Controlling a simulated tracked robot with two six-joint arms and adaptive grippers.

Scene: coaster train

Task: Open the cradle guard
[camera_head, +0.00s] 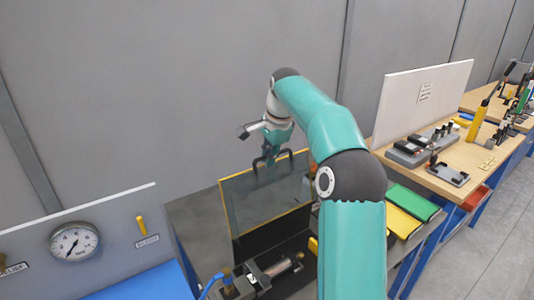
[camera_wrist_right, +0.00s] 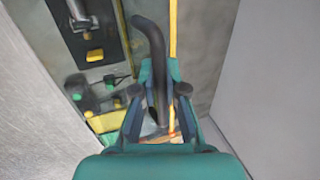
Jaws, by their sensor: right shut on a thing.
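The cradle guard (camera_head: 268,205) is a see-through panel with a yellow edge. In the head view it stands raised, close to upright, at the back of the dark bench. My right gripper (camera_head: 270,160) is at its upper edge. In the right wrist view my right gripper (camera_wrist_right: 165,88) is shut on the guard's dark curved handle (camera_wrist_right: 150,38), and the yellow edge (camera_wrist_right: 173,30) runs beside it. The cradle (camera_head: 262,278) with a metal cylinder lies below and in front of the guard. My left gripper is not in view.
A grey panel with a pressure gauge (camera_head: 74,242) and a yellow lever (camera_head: 141,225) stands at left. Green and yellow pads (camera_head: 411,203) lie right of my arm. A wooden bench (camera_head: 455,165) with tools is further right. A grey wall stands close behind the guard.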

